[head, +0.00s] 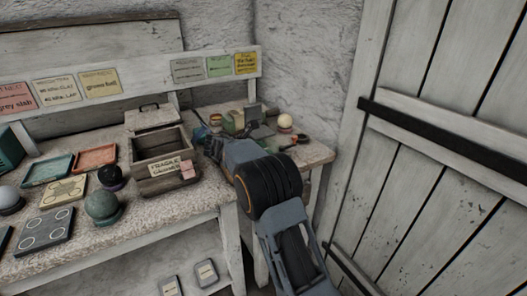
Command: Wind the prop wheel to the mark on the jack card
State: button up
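My gripper (208,137) is at the back of the bench, just right of the wooden box, at the end of my dark arm. My wrist hides its fingers, so I cannot tell if it holds anything. I cannot pick out the prop wheel for sure; small green, yellow and grey items (235,120) crowd together beside my gripper, partly hidden. Three small cards hang on the back rail: a grey card (187,69), a green card (219,66) and a yellow card (246,62). Their print is too small to tell which is the jack card.
A green-grey sphere (102,205), a blue tray (47,169) and an orange tray (96,158) lie further left. A pale sphere (285,121) sits at the back right. A plank door (445,150) bounds the right.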

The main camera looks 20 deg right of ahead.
jog(key=shift+o, duration=1.4)
jog(key=shift+r, duration=0.1)
jog(key=shift+a+r, duration=0.1)
